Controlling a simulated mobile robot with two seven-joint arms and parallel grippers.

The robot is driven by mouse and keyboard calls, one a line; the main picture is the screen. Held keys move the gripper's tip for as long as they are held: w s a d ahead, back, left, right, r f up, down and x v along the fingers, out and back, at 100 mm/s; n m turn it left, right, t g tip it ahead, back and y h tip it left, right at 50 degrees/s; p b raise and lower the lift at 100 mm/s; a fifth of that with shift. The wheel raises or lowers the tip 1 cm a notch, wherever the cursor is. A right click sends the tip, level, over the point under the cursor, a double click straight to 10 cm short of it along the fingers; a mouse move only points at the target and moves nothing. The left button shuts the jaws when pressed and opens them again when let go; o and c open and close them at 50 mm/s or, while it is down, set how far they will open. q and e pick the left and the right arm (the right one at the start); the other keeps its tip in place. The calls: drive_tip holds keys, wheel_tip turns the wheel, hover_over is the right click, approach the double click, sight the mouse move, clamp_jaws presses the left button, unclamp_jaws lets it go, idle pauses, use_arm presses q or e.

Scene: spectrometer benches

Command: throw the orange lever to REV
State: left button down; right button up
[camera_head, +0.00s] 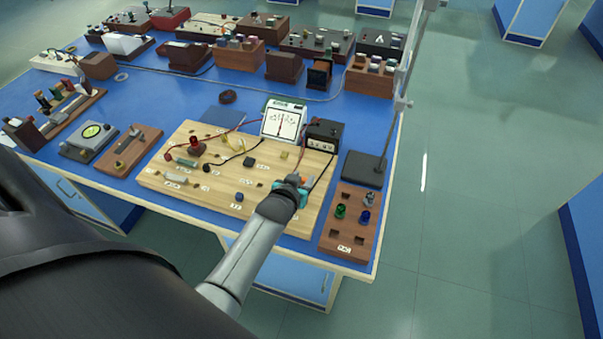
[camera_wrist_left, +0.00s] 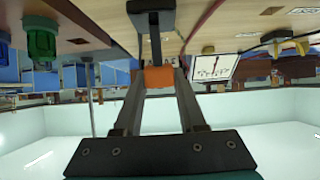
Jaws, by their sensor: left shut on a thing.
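The orange lever handle (camera_head: 305,181) is at the right side of the wooden circuit board (camera_head: 222,205), mostly covered by my gripper in the head view. In the left wrist view its orange tip (camera_wrist_left: 158,77) sits between my fingers, with a dark arm leading to a black base on the board. My left gripper (camera_head: 299,185) is shut on the orange lever. The lever's REV and other position labels cannot be read. My right gripper is not in view.
A black box (camera_head: 323,135) and white meter (camera_head: 283,122) stand behind the lever. A brown block with green and blue knobs (camera_head: 347,222) lies to its right, near a stand base (camera_head: 363,169). Wires cross the board. Floor is clear right of the bench.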

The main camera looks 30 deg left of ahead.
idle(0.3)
use_arm(q)
drive_tip(key=shift+c, duration=2.4)
unclamp_jaws()
drive_tip(key=p+v, duration=0.3)
drive_tip(key=v, duration=1.2)
drive_tip(key=shift+d, duration=0.15)
